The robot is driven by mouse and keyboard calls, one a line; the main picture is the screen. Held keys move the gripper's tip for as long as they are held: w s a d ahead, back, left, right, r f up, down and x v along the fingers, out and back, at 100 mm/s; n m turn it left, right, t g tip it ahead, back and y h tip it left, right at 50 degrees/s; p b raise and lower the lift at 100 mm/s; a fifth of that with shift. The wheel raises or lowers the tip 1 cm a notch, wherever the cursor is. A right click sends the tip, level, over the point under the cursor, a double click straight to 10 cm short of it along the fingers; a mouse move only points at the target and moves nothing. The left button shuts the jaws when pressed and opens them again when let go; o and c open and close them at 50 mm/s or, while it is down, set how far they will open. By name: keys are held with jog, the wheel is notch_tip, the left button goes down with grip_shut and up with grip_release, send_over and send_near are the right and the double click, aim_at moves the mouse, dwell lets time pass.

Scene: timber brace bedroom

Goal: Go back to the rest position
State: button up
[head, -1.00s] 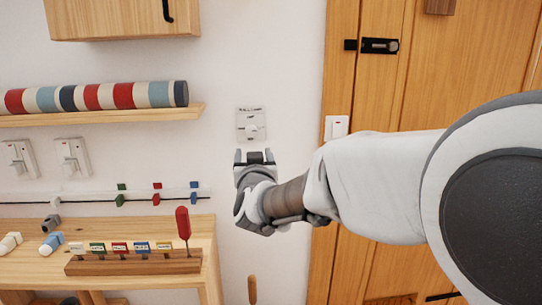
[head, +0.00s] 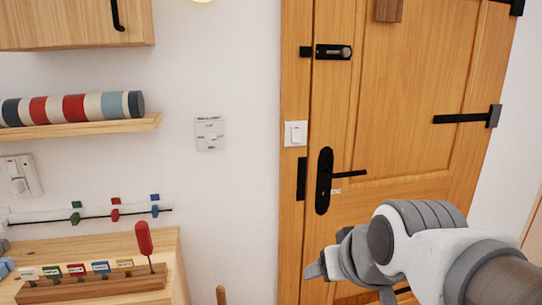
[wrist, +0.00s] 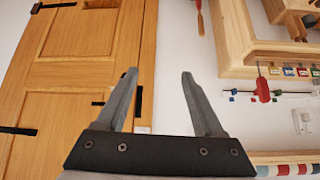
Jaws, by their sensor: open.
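My gripper (wrist: 158,75) is open and empty in the wrist view, its two grey fingers apart with door edge and white wall behind them. In the head view my gripper (head: 345,285) is low at the right, in front of the lower part of the wooden door (head: 400,110). Its fingertips are partly hidden by the wrist there. It touches nothing that I can see.
A wooden desk (head: 120,250) with a labelled rack and a red-handled tool (head: 143,238) stands at the left. A shelf (head: 90,132) holds a striped roll. The door has a black handle (head: 325,180).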

jog(key=s+d+f+m+g+h, duration=0.1)
jog(key=s+d+f+g, duration=0.2)
jog(key=s, duration=0.4)
notch_tip(320, 180, up, 12)
jog(key=s+d+p, duration=0.1)
jog(key=p, duration=1.1)
jog(key=shift+s+d+t, duration=0.15)
jog(key=shift+d+t, duration=0.1)
jog(key=shift+t, duration=0.15)
